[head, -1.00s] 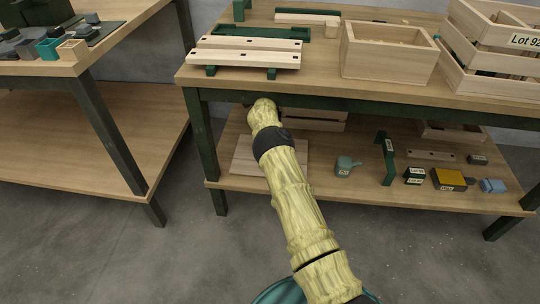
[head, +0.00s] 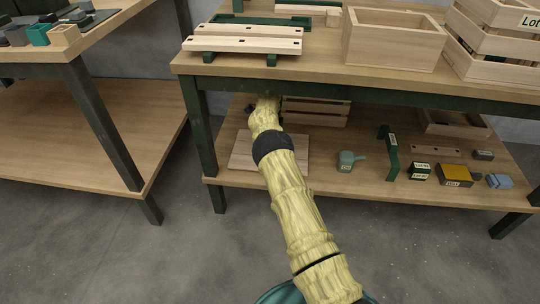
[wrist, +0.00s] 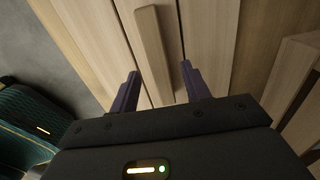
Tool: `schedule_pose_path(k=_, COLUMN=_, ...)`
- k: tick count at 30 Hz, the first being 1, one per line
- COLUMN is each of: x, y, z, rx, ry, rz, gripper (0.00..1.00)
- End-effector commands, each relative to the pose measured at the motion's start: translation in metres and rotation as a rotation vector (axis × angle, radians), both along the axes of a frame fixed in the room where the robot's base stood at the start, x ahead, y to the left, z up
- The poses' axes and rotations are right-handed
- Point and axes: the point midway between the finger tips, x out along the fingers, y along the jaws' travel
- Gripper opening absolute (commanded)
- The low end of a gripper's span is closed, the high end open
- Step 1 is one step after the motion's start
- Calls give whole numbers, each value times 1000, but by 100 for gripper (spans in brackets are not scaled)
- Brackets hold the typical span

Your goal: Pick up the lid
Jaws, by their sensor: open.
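The lid (head: 242,154) is a flat panel of pale wooden planks lying on the lower shelf, partly hidden behind my arm in the head view. In the wrist view the lid (wrist: 170,22) fills the upper middle, with a raised wooden handle bar (wrist: 152,50) along it. My gripper (wrist: 162,78) is open above the lid. Its two dark fingers stand on either side of the near part of the bar, with gaps visible on both sides. I cannot tell how high the fingertips are. In the head view the gripper is mostly hidden behind my arm and the tabletop edge.
A slatted crate (head: 315,112) stands on the lower shelf just behind and right of the lid. The tabletop (head: 320,73) overhangs the shelf.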

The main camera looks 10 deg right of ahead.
Motion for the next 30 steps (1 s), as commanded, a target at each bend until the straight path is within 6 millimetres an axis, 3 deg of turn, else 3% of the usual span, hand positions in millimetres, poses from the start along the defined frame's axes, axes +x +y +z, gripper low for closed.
schedule_pose_path(k=1, x=0, y=0, z=-12, rx=0, ry=1, rz=0, gripper=47)
schedule_pose_path(k=4, x=0, y=0, z=-18, rx=1, ry=0, rz=1, gripper=47)
schedule_pose_path(k=21, x=0, y=1, z=-18, rx=0, ry=0, rz=1, gripper=47)
schedule_pose_path(k=22, x=0, y=1, z=-18, rx=0, ry=0, rz=1, gripper=45)
schedule_pose_path(k=29, x=0, y=1, z=-18, rx=0, ry=0, rz=1, gripper=0)
schedule_pose_path(k=30, x=0, y=1, z=-18, rx=0, ry=0, rz=1, gripper=0)
